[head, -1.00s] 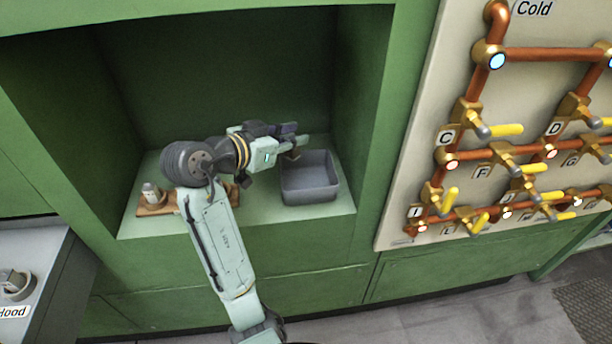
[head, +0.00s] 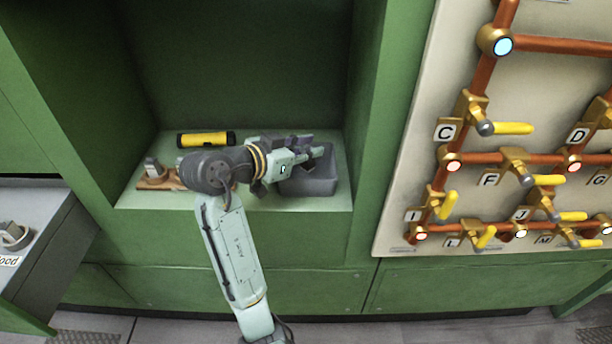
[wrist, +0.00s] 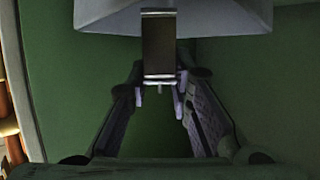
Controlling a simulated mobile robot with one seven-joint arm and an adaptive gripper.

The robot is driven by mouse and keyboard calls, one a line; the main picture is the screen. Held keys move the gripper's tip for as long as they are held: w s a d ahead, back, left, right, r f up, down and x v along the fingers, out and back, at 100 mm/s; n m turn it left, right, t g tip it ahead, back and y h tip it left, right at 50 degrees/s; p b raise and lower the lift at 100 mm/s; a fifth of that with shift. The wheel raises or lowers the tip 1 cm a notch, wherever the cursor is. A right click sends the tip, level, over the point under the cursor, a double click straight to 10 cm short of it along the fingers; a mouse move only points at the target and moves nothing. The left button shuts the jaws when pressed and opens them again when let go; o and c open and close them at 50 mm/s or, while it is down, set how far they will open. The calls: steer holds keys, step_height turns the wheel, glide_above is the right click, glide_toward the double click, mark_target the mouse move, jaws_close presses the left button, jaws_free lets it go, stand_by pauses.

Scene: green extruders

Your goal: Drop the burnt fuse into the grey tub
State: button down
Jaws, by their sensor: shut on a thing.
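The burnt fuse (wrist: 158,45) is a dark block with shiny metal ends, seen upright in the wrist view. My gripper (wrist: 160,90) is shut on its lower end. In the head view my gripper (head: 318,152) is above the grey tub, and I cannot make out the fuse there. The grey tub (head: 310,187) stands on the right of the green alcove's shelf, partly covered by my gripper. Its pale grey side also shows at the top of the wrist view (wrist: 225,15), behind the fuse.
A yellow and black cylinder (head: 205,139) lies at the back of the shelf. A wooden block with a grey fitting (head: 153,172) sits at the shelf's left, partly behind my arm. A pipe panel with yellow-handled valves (head: 512,128) stands right of the alcove.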

steer(key=shift+f, duration=0.4)
steer(key=c, duration=1.4)
jaws_free()
steer(key=shift+o, duration=0.2)
steer(key=v, duration=1.2)
steer(key=shift+s, duration=0.1)
